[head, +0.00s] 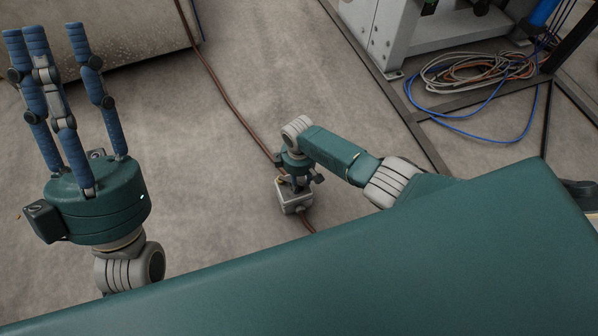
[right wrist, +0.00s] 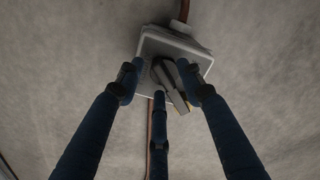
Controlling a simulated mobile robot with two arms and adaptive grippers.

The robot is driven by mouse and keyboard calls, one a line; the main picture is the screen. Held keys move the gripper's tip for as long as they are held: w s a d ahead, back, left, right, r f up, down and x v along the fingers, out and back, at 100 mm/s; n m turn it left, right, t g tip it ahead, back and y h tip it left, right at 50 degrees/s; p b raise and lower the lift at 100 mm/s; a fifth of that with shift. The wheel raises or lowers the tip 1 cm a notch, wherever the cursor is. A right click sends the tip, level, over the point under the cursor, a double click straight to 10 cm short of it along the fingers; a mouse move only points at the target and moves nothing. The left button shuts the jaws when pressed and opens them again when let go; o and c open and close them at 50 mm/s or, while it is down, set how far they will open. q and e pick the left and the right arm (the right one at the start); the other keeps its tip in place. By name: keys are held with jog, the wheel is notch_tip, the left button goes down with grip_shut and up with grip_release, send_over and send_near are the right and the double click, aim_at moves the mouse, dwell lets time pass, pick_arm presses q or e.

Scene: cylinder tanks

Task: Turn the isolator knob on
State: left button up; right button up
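The isolator is a small light-grey box (head: 294,198) on the floor in the middle of the head view. It also shows in the right wrist view (right wrist: 150,48), with a dark grey knob (right wrist: 172,84) on its face. The knob's handle is slanted, with a yellowish mark near its lower end. My right gripper (head: 299,178) is over the box, its three blue fingers (right wrist: 160,82) apart around the knob. The right finger is close beside the handle; I cannot tell whether it touches. My left gripper (head: 46,40) is raised at the left, open and empty.
A brown cable (head: 228,96) runs over the floor to the box and out below it. A grey metal cabinet (head: 395,30) and coiled cables (head: 470,72) are at the upper right. A large tank (head: 130,30) is at the upper left.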

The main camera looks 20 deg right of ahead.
aim_at(299, 183)
notch_tip(299, 183, up, 12)
jog(key=shift+f, duration=0.25)
dwell(0.6)
